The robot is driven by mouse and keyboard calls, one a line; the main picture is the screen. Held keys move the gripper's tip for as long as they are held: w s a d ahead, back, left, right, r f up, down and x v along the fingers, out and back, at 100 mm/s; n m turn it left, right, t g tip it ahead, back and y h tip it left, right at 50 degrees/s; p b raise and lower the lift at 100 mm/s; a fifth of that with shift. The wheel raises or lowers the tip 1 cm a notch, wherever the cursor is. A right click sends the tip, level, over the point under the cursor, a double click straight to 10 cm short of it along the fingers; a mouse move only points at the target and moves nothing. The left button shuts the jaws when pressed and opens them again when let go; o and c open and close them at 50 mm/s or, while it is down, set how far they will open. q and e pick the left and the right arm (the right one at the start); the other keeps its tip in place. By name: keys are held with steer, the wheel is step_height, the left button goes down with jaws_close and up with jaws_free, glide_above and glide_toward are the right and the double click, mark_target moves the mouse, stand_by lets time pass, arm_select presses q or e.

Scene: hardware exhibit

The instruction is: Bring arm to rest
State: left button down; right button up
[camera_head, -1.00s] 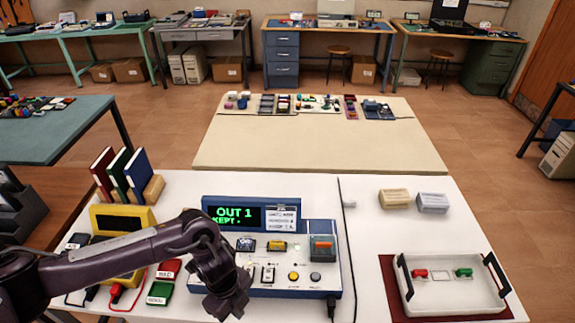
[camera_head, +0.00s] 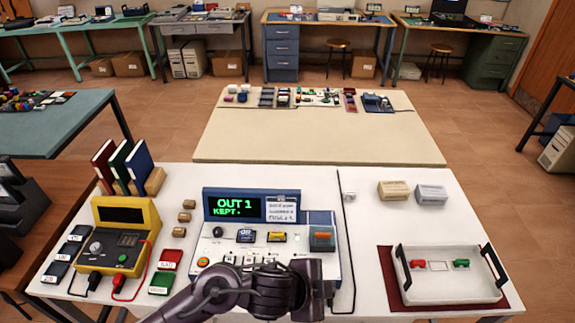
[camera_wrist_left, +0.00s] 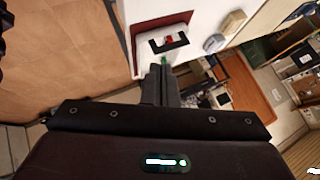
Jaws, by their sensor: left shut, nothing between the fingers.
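My left arm comes in at the bottom middle of the head view. Its gripper end (camera_head: 308,290) is in front of the lower part of the blue and white console and hides part of it. In the left wrist view the two fingers (camera_wrist_left: 163,82) are together with nothing between them. The console (camera_head: 318,218) has a green display reading "OUT 1 KEPT." My right gripper is in neither view.
A yellow meter (camera_head: 122,215) with red and black leads stands left of the console. A white tray (camera_head: 450,292) with red and green pieces lies at right. Two small blocks (camera_head: 393,190) sit behind it. The beige table (camera_head: 320,145) beyond is mostly bare.

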arm_select(q)
steer(key=w+a+r+n+t+y, duration=0.1)
steer(key=w+a+r+n+t, duration=0.1)
steer(key=a+r+n, duration=0.3)
steer(key=s+a+f+n+g+y, duration=0.1)
steer(key=s+a+f+n+y, duration=0.2)
steer(key=a, duration=0.4)
steer(key=s+a+n+g+y, duration=0.1)
steer(key=s+a+n, duration=0.2)
steer(key=a+n, duration=0.35)
steer(key=s+a+f+n+g+y, duration=0.1)
steer(key=s+a+f+n+y, duration=0.15)
steer(key=a, duration=0.65)
step_height(320, 180, down, 34)
steer(key=s+g+b, duration=0.1)
steer(key=s+b, duration=0.1)
steer(key=b, duration=0.4)
steer(key=s+a+f+g+b, duration=0.1)
steer(key=s+a+f+b, duration=0.1)
steer(key=s+f, duration=0.8)
steer(key=s+a+f+b, duration=0.1)
steer(key=s+f+b, duration=0.3)
steer(key=s+f, duration=0.6)
step_height(320, 180, down, 6)
steer(key=shift+s+a+r+g, duration=0.25)
steer(key=shift+s+a+g, duration=0.05)
steer(key=shift+a+g, duration=0.1)
